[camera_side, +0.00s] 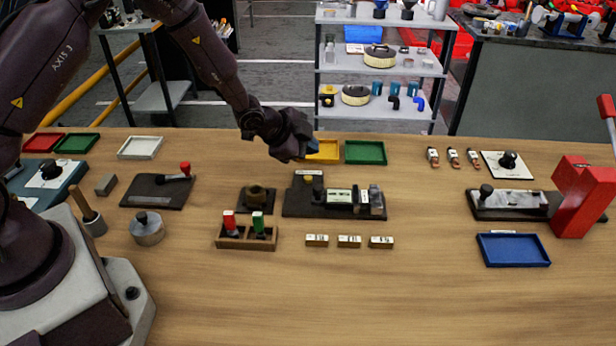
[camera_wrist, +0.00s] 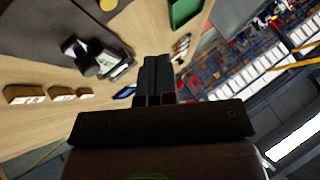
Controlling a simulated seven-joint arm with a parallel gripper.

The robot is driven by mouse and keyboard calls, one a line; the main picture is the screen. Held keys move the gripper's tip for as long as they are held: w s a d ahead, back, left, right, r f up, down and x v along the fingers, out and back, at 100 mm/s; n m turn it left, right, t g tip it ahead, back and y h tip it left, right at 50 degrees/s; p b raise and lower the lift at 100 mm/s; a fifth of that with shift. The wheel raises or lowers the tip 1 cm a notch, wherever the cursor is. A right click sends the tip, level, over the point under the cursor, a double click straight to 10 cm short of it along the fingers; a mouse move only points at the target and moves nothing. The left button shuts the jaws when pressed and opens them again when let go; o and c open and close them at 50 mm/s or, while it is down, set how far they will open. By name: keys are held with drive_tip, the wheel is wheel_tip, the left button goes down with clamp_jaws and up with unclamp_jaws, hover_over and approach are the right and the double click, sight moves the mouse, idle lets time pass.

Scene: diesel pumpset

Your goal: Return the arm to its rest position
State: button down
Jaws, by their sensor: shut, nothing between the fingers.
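My gripper (camera_side: 305,150) is in the air above the back middle of the table, in front of the yellow tray (camera_side: 324,152) in the side view. Its fingers point to the right. In the wrist view the two fingers of my gripper (camera_wrist: 156,62) lie close together with nothing between them. My arm reaches in from the left, bent at the elbow.
Below stand a dark fixture (camera_side: 310,208) with pale blocks, and a wooden holder (camera_side: 246,238) with red and green pieces. A green tray (camera_side: 365,153) lies right of the gripper. A red press (camera_side: 580,198) stands at the right. The table's front is clear.

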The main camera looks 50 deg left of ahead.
drive_tip(key=shift+s+a+f, duration=0.15)
drive_tip(key=shift+s+f, duration=0.1)
drive_tip(key=s+f+n+g, duration=0.1)
drive_tip(key=s+a+f+n+g+y, duration=0.1)
drive_tip(key=s, duration=0.1)
drive_tip(key=shift+s+a, duration=0.1)
drive_tip(key=shift+s, duration=0.1)
drive_tip(key=s+d+r+n+g, duration=0.1)
drive_tip(key=s+r+n, duration=0.7)
drive_tip(key=s+r, duration=1.9)
drive_tip(key=shift+s+d+r+n, duration=0.4)
drive_tip(key=shift+d+r, duration=0.3)
drive_tip(key=shift+r, duration=0.15)
